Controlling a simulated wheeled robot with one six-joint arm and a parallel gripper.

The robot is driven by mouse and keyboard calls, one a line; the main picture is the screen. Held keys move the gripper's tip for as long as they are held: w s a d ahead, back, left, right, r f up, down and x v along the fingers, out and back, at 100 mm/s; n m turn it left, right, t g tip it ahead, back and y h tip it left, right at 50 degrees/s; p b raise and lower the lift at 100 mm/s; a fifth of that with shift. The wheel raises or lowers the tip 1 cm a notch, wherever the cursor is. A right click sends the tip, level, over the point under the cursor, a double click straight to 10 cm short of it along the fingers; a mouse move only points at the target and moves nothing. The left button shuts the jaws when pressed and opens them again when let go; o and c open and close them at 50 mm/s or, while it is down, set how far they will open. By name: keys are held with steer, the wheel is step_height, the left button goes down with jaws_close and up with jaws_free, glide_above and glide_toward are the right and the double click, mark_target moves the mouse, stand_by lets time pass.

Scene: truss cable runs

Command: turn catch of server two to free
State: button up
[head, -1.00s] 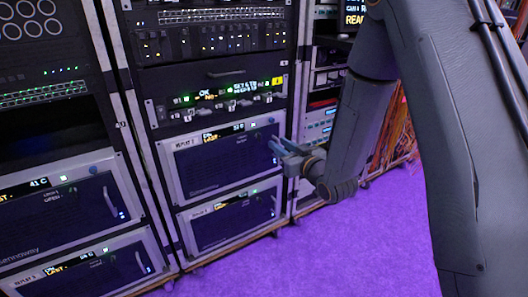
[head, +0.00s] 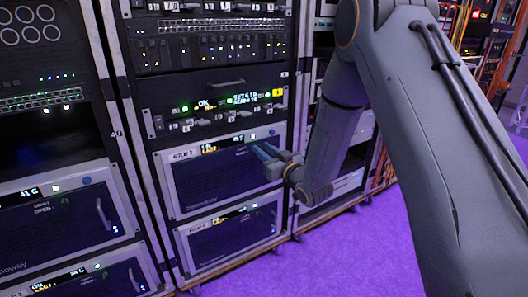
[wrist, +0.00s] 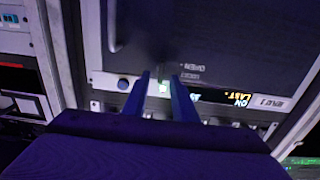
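Server two, a unit with a silver frame, dark front and a label like REPLAY 2 (head: 183,155), sits in the middle rack in the head view. My gripper (head: 259,151) is at its upper right front. In the wrist view the server's dark front (wrist: 220,35) appears upside down. My gripper (wrist: 161,78) is open there, with its two fingers apart. A small dark upright tab, seemingly the catch (wrist: 163,70), shows between the fingertips, beside the printed word OPEN. Contact cannot be told.
A blue round knob (wrist: 123,84) and a small display (wrist: 222,97) flank the fingers. A similar server (head: 235,233) is below, and another rack (head: 60,215) stands at left. Purple floor (head: 345,250) is clear at right.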

jaws_close()
stand_by(0.3)
steer(key=n, duration=0.6)
steer(key=f+n, duration=0.1)
steer(key=n, duration=0.5)
steer(key=a+n, duration=0.1)
steer(key=n, duration=0.4)
steer(key=shift+s+f+n, duration=0.2)
steer(key=shift+s+n, duration=0.2)
stand_by(0.4)
